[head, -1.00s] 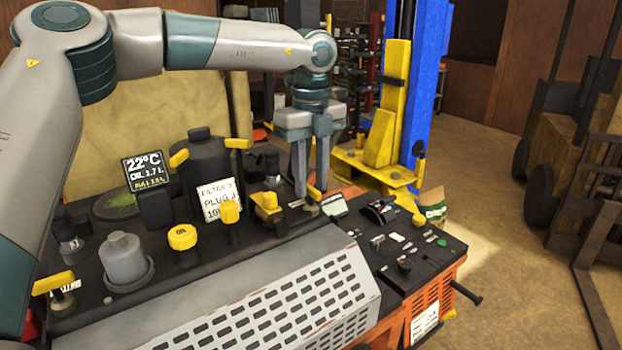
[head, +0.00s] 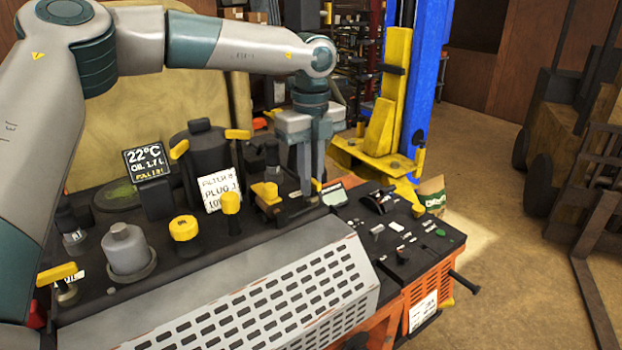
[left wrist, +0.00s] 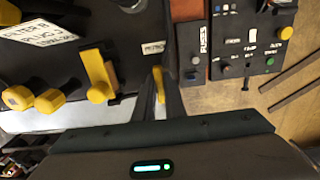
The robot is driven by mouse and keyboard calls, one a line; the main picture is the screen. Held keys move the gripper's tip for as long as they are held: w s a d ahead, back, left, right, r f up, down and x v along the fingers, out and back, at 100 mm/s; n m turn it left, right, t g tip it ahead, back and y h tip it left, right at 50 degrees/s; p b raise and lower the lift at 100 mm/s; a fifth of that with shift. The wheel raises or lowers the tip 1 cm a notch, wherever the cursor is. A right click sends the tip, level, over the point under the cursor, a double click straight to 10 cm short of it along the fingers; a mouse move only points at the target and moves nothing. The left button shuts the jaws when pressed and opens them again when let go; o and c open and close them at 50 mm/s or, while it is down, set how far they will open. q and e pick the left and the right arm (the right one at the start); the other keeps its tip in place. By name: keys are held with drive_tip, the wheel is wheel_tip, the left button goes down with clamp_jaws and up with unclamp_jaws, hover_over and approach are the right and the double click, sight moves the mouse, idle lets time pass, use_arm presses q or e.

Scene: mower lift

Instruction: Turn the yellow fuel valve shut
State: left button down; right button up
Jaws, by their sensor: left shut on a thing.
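The yellow fuel valve handle (left wrist: 160,85) shows as a narrow yellow lever between my left fingers in the left wrist view, beside a "PETROL" label (left wrist: 153,47). In the head view only a small yellow piece of the handle (head: 316,185) shows at the fingertips. My left gripper (head: 311,193) points down at the right part of the dark machine top. It is shut on the handle, and the fingers hide much of it. My right gripper is in neither view.
Left of the gripper stands another yellow lever (head: 267,192), then yellow caps (head: 183,228) and a dark filter canister (head: 207,160). A control panel (head: 410,240) lies to the right. A slotted grey cover (head: 270,300) fills the front.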

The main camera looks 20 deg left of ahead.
use_arm(q)
drive_tip(key=shift+f+m+b, duration=0.25)
drive_tip(key=shift+m+b, duration=1.45)
drive_tip(key=shift+b, duration=0.45)
drive_tip(key=shift+m+b, duration=0.8)
drive_tip(key=shift+m, duration=0.1)
drive_tip(key=m+b, duration=0.1)
drive_tip(key=m, duration=0.1)
drive_tip(key=shift+r+m+b, duration=0.1)
drive_tip(key=shift+m+b, duration=0.2)
drive_tip(key=shift+m, duration=0.1)
drive_tip(key=m+b, duration=0.1)
drive_tip(key=m, duration=0.3)
drive_tip(key=shift+r, duration=0.1)
drive_tip(key=m, duration=0.6)
drive_tip(key=shift+r, duration=0.1)
drive_tip(key=c, duration=1.8)
unclamp_jaws()
